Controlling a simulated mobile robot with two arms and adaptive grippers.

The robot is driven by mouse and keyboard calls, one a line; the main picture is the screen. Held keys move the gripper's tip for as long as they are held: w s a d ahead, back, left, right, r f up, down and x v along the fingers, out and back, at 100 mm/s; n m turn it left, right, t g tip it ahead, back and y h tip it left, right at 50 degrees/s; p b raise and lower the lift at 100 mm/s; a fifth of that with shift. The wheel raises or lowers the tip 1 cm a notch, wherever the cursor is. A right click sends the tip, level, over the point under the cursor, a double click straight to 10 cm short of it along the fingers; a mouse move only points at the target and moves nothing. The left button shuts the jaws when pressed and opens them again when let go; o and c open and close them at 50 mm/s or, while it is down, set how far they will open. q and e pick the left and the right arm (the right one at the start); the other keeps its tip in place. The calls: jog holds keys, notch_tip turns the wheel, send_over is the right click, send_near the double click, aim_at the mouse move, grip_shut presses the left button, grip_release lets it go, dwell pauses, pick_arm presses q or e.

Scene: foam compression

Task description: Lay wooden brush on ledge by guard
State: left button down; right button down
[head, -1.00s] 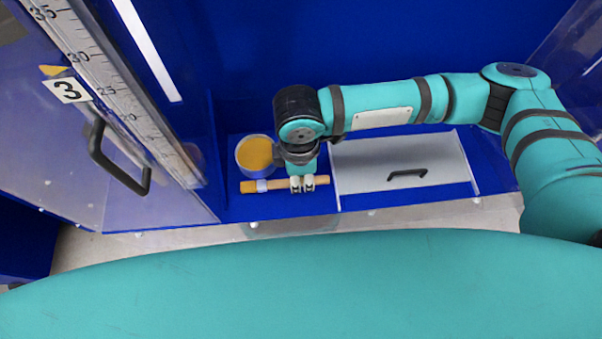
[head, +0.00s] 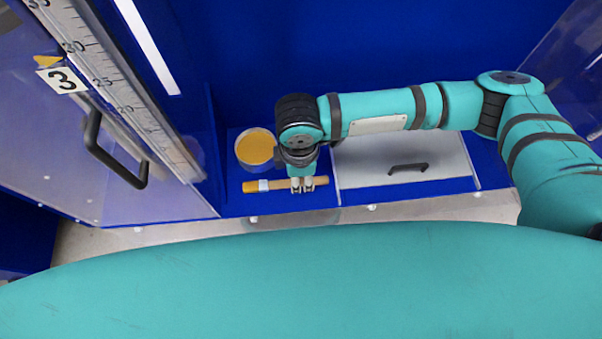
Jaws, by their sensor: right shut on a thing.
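The wooden brush (head: 276,185) lies across the picture at the front of the blue ledge (head: 238,206), with a pale band near its left end. My right gripper (head: 302,187) is shut on the brush near its right end. Whether the brush touches the ledge I cannot tell from above. The grey guard panel (head: 440,160) with a dark handle stands just right of my right gripper. My left gripper is not in view.
A round tub with yellow-orange contents (head: 256,147) stands just behind the brush. At the left is a clear door with a black handle (head: 116,155) and a ruler scale (head: 110,85). A blue wall (head: 370,45) closes the back.

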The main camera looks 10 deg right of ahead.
jog(key=shift+f, duration=0.2)
jog(key=c, duration=1.1)
grip_release()
jog(key=shift+c, duration=0.2)
jog(key=shift+r, duration=0.1)
notch_tip(320, 180, up, 12)
jog(key=shift+a+f, duration=0.1)
jog(key=shift+f, duration=0.1)
